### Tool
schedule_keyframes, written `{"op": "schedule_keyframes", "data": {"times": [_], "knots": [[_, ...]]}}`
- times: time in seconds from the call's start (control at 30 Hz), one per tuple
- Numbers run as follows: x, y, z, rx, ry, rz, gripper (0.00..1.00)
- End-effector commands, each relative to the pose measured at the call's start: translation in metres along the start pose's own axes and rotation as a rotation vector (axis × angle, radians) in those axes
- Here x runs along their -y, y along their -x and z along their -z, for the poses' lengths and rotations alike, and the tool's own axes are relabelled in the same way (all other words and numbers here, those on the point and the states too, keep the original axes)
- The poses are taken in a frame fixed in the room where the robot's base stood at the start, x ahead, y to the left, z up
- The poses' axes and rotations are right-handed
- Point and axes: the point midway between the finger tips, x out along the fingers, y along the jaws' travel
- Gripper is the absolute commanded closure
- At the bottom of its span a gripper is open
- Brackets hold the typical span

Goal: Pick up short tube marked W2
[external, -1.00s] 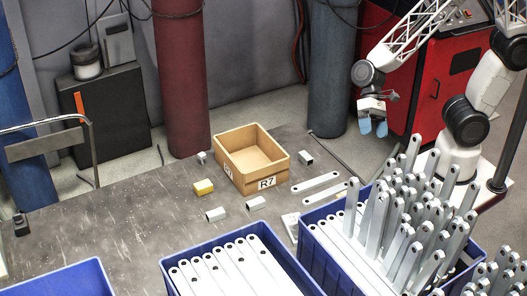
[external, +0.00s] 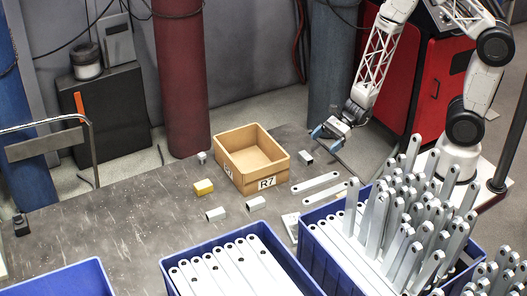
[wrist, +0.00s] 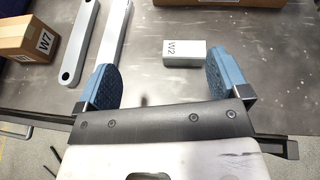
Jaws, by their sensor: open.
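The short tube marked W2 (wrist: 185,53) is a light grey square tube lying on the dark table. In the wrist view it lies just beyond my gripper (wrist: 160,72), close to the right finger, with its label facing me. In the external view it appears to be the small tube (external: 305,157) just right of the cardboard box, its label not readable there. My gripper (external: 326,139) is open and empty, above the table's far right edge and apart from the tube. Its two blue fingers are spread wide.
A cardboard box marked R7 (external: 267,183) stands left of the tube. Two flat bars (external: 318,183) lie nearby. A box marked W7 (wrist: 27,38) and a tall-filled blue bin (external: 318,254) stand close.

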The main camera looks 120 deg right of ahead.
Motion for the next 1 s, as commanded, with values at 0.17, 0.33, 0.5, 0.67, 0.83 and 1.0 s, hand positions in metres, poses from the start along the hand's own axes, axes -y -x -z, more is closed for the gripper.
{"op": "schedule_keyframes", "data": {"times": [0.17, 0.33, 0.5, 0.67, 0.83, 1.0], "knots": [[0.017, 0.007, 0.029, -0.007, -0.088, 0.093, 0.06], [0.021, 0.009, 0.035, -0.008, -0.108, 0.115, 0.06], [0.021, 0.009, 0.034, -0.008, -0.107, 0.114, 0.06], [0.021, 0.008, 0.034, -0.008, -0.106, 0.113, 0.06], [0.021, -0.001, 0.034, -0.008, -0.107, 0.112, 0.06], [0.023, -0.013, 0.034, -0.008, -0.106, 0.111, 0.06]]}}
